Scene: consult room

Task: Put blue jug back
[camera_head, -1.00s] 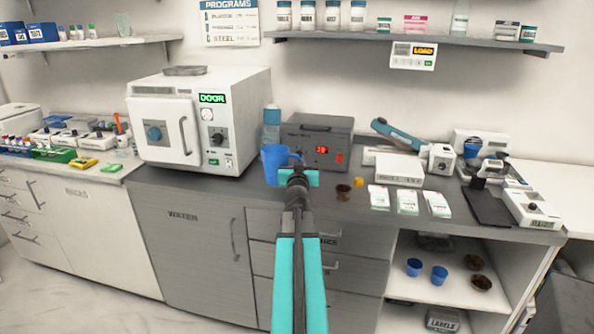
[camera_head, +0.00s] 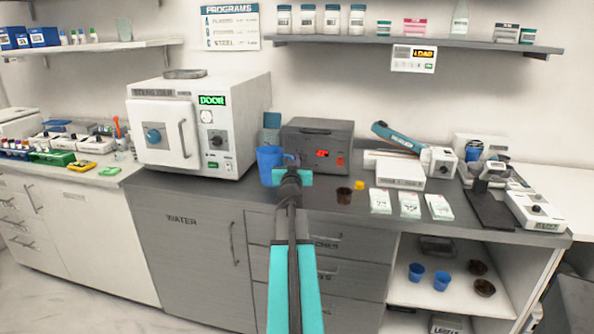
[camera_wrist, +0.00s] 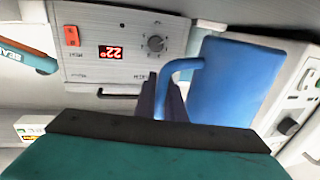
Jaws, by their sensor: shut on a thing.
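The blue jug (camera_head: 269,166) is at the counter's front part, between the white steriliser and the dark grey box. My gripper (camera_head: 289,168) is at the jug's right side, shut on its handle. In the wrist view the jug (camera_wrist: 232,78) fills the right side, and its curved handle passes between my gripper's dark fingers (camera_wrist: 162,98). The jug looks upright in the head view. I cannot tell whether its base touches the counter.
The white steriliser (camera_head: 165,135) stands left of the jug. The grey box with a red display (camera_head: 318,143) is behind and right. Two blue cups (camera_head: 441,281) stand on the open lower shelf (camera_head: 455,298).

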